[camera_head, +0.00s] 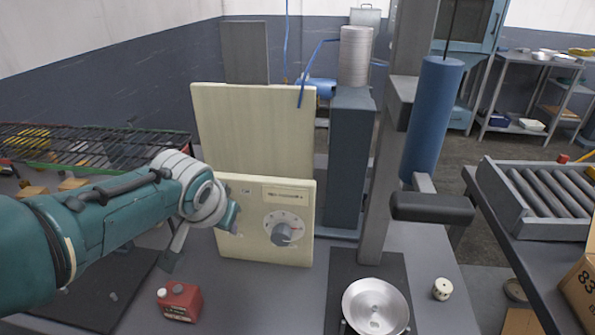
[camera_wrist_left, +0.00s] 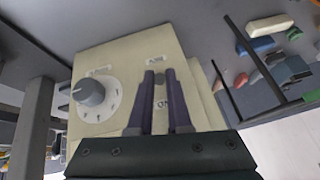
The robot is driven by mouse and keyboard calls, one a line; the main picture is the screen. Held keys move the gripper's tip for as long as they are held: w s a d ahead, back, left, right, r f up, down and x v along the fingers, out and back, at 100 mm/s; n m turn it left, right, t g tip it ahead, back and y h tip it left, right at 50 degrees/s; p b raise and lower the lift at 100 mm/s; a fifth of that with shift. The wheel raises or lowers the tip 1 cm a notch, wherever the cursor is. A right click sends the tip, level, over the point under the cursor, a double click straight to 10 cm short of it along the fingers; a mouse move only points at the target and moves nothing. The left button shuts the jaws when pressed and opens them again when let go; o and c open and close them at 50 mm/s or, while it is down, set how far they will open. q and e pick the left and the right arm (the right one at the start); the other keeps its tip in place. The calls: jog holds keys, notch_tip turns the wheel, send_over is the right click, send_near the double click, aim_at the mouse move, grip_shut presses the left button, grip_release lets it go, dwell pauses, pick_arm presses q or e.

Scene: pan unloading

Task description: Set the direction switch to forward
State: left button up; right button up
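A cream control panel (camera_head: 255,240) stands upright on the bench, with a large grey rotary knob (camera_head: 284,234) on a white dial. The panel (camera_wrist_left: 105,65) and knob (camera_wrist_left: 88,92) also show in the left wrist view. My left gripper (camera_head: 232,217) is at the panel's left part, hiding the switch in the head view. In the left wrist view my left gripper's (camera_wrist_left: 159,76) two dark fingers point at the panel, close together. A small dark switch (camera_wrist_left: 159,79) shows between the fingertips; I cannot tell whether they touch it. My right gripper is out of view.
A red canister (camera_head: 180,301) stands on the bench below my left arm. A metal bowl (camera_head: 375,306) and a small white cylinder (camera_head: 441,289) are at the right. A wire rack (camera_head: 95,147) lies at the left. A grey post with a blue cylinder (camera_head: 432,118) rises right of the panel.

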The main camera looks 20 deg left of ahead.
pick_arm(q)
jog(key=o, duration=0.4)
jog(key=shift+r, duration=0.1)
jog(key=shift+s+r+p, duration=0.1)
jog(key=shift+r+p, duration=0.15)
jog(key=shift+p, duration=0.1)
jog(key=p+v, duration=0.5)
jog(key=v, duration=0.4)
jog(key=shift+s, duration=0.15)
jog(key=shift+d, duration=0.1)
